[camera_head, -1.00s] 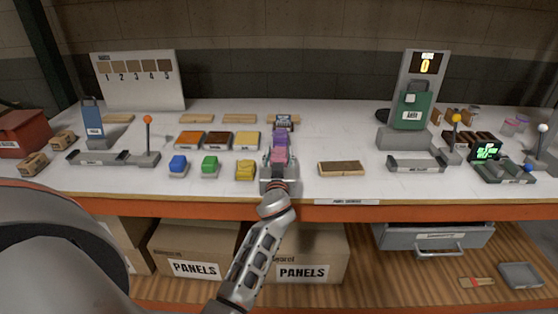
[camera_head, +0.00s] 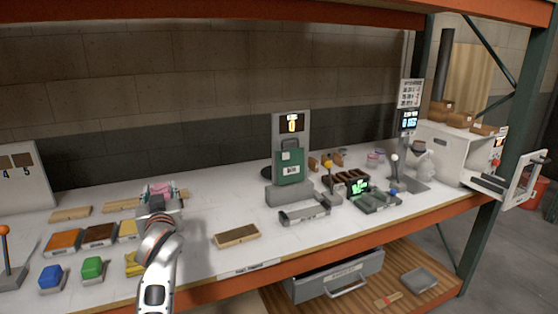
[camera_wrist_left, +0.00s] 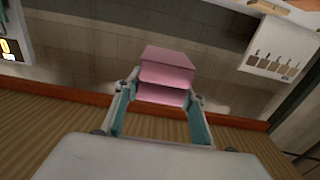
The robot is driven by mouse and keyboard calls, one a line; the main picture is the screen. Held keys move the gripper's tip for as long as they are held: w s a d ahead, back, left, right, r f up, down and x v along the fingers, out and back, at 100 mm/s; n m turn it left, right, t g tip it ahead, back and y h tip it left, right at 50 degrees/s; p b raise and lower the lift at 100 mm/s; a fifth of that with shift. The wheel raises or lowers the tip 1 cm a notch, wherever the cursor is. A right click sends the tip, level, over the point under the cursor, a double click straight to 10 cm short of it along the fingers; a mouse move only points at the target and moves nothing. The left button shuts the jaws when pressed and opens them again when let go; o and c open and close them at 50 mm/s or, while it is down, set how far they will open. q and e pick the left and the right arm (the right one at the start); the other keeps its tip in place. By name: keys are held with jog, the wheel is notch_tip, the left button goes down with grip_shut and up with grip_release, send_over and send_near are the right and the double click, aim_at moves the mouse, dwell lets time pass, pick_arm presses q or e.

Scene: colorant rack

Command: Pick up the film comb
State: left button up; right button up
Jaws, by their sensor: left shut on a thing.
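My left gripper (camera_head: 160,203) is over the left part of the workbench, its arm rising from the bottom edge. It is shut on a pink block (camera_wrist_left: 165,68), which sits between the two fingers in the left wrist view. The block's pink top (camera_head: 160,189) also shows in the head view. I cannot pick out the film comb for certain. A small flat tan and red piece (camera_head: 388,299) lies on the lower wooden shelf, too small to identify. My right gripper is not in view.
The white workbench (camera_head: 205,262) holds a wooden tray (camera_head: 237,236), blue (camera_head: 51,278) and green (camera_head: 92,268) blocks, and a green canister (camera_head: 289,168) on a stand. A grey drawer (camera_head: 335,277) hangs below. A grey tray (camera_head: 419,281) lies on the lower shelf.

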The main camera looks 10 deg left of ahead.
pick_arm(q)
jog(key=s+d+f+m+t+h, duration=0.1)
jog(key=s+d+f+m+h, duration=0.1)
jog(key=s+d, duration=0.4)
jog(key=s+d+f+m+h, duration=0.2)
jog(key=s+d+f+h, duration=0.2)
jog(key=s, duration=0.5)
jog(key=s+d+f+m+t+h, duration=0.1)
jog(key=s+d+f+m+h, duration=0.1)
jog(key=s+d+f, duration=0.4)
jog(key=shift+s+d+f+t+h, duration=0.35)
jog(key=shift+s+d+h, duration=0.3)
jog(key=shift+d, duration=0.5)
